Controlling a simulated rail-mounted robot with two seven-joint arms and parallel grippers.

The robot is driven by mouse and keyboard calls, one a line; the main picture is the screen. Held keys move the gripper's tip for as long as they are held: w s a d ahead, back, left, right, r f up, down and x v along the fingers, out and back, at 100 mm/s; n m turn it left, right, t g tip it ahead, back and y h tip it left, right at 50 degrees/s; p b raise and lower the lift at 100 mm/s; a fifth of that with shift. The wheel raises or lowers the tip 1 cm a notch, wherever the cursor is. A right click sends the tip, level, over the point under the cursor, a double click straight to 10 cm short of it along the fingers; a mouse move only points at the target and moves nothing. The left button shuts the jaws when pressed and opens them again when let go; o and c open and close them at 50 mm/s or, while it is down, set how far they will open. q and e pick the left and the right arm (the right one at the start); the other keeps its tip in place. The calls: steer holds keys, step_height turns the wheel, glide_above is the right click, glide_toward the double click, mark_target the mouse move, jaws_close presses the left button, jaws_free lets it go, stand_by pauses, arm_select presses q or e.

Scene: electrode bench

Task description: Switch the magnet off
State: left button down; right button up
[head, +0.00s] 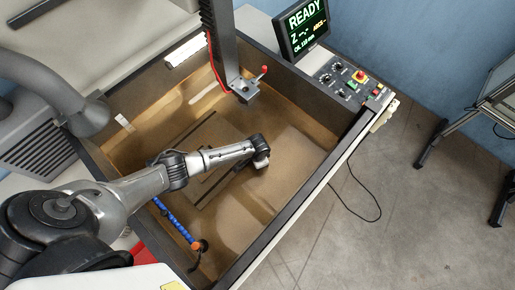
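A dark flat plate (190,140) lies on the floor of the brown tank, partly hidden by my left arm; I cannot tell for sure that it is the magnet. No magnet switch can be made out. My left gripper (262,160) hangs over the tank floor at the right edge of this plate, pointing down. Its fingers are too small and hidden to tell open from shut, and I see nothing held. My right gripper is not in view.
The tank's dark rim (300,208) surrounds the work area. A machine head (243,88) with a red-knobbed lever (264,69) hangs above it. A blue hose (173,218) stands at the near left. A control panel (345,82) and a READY screen (306,25) sit behind.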

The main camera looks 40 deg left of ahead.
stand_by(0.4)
arm_select(q)
steer(key=c, duration=1)
jaws_free()
steer(key=shift+r, duration=0.65)
steer(key=shift+r+p, duration=0.35)
steer(key=shift+r, duration=5.95)
